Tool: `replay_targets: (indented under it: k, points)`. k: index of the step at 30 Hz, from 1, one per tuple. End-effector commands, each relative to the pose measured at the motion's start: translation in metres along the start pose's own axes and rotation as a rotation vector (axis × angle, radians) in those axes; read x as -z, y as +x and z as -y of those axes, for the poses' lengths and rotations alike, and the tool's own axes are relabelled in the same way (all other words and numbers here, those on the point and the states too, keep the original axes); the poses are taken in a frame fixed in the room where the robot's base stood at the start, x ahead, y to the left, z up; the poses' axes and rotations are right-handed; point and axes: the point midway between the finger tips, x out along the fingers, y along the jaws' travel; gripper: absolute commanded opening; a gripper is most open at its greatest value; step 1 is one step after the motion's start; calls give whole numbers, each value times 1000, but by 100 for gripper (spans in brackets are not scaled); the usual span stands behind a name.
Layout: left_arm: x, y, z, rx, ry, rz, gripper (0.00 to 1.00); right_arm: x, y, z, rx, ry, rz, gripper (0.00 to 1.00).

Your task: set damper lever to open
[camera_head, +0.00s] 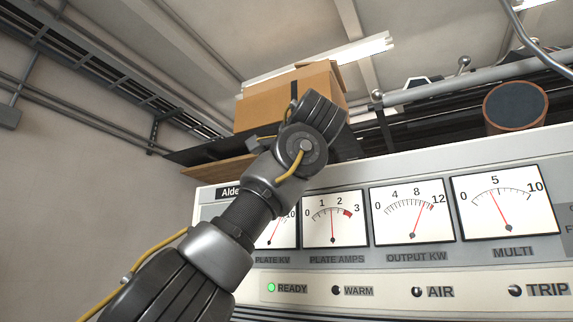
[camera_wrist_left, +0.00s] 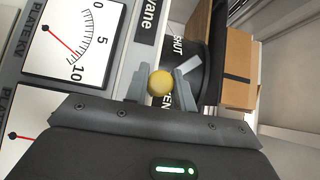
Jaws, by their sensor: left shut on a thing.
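The damper lever's round yellow knob (camera_wrist_left: 160,83) shows in the left wrist view. My left gripper (camera_wrist_left: 163,77) is shut on it, one grey finger on each side. Behind the knob is a dark curved duct with a white SHUT label (camera_wrist_left: 179,45) and a second label showing only the letters EN (camera_wrist_left: 165,103). The knob overlaps the start of that second label. My right gripper is in neither view.
The pale cabinet (camera_head: 410,165) carries several meters and a row of lamps, with the READY lamp (camera_head: 271,287) lit green. A cardboard box (camera_head: 270,105) rests on a shelf behind my wrist. Pipes and a round brown-rimmed part (camera_head: 515,106) sit above the cabinet at right.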

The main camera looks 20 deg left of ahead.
Motion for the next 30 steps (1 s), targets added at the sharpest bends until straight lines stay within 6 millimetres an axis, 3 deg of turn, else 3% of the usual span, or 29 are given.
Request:
replay_targets:
  k: [6,7,12,22,30]
  points:
    - [-1,-1,3,7,-1,-2,0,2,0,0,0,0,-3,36]
    - [-1,-1,3,7,-1,-2,26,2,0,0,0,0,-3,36]
    - [0,-1,2,5,0,-2,45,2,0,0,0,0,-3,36]
    - [0,-5,1,5,0,-2,45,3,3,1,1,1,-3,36]
    - [0,-52,-2,6,0,-4,45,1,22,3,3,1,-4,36]
